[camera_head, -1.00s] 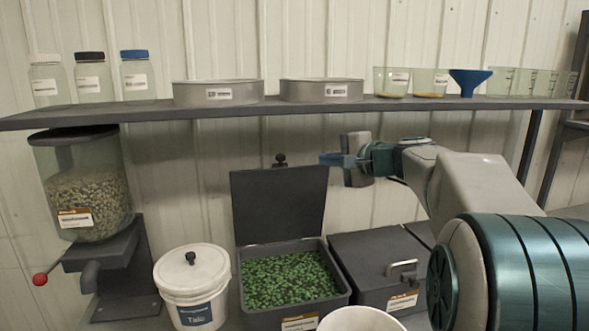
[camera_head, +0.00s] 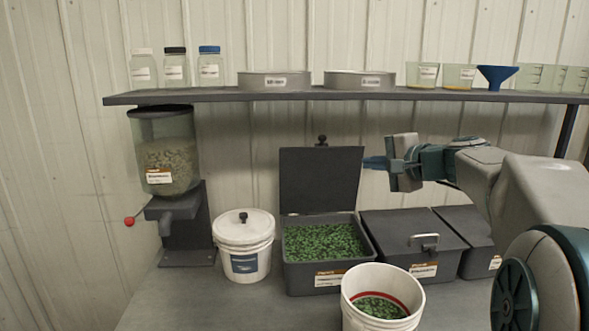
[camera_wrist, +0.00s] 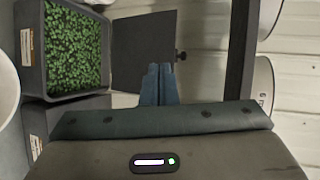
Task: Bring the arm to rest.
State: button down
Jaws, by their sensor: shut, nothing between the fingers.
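My gripper (camera_head: 376,162) is raised above the closed grey bin and below the shelf, pointing left. Its blue fingers are together with nothing between them; they also show in the wrist view (camera_wrist: 159,84). My arm reaches in from the right side of the head view. The raised dark lid (camera_head: 320,182) of the open bin is just left of my fingertips in the head view. In the wrist view this lid (camera_wrist: 143,50) lies behind the fingers; I cannot tell the gap.
The open bin (camera_head: 325,278) holds green seeds. A white bucket (camera_head: 376,297) with some green seeds stands in front. A lidded white bucket (camera_head: 243,262), a seed hopper (camera_head: 166,150) and a closed bin (camera_head: 414,240) stand nearby. A shelf (camera_head: 340,94) with jars, pans and beakers runs above.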

jog(key=s+a+f+n+g+h, duration=0.2)
jog(key=s+a+f+n+g, duration=0.1)
jog(key=s+f, duration=0.5)
jog(key=s+a+f+n+g+h, duration=0.1)
jog(key=s+a+f+n+g, duration=0.2)
jog(key=s+f, duration=0.5)
jog(key=s+d+f+n+g+h, duration=0.1)
jog(key=s+d+f+n+h, duration=0.1)
jog(key=s+f, duration=0.2)
jog(key=s+d+f+n+g+h, duration=0.1)
jog(key=s+f, duration=0.4)
jog(key=s, duration=0.6)
jog(key=shift+d+n+g+h, duration=0.35)
jog(key=shift+n+g+h, duration=0.25)
jog(key=shift+n+h, duration=0.55)
jog(key=shift+s+d, duration=0.1)
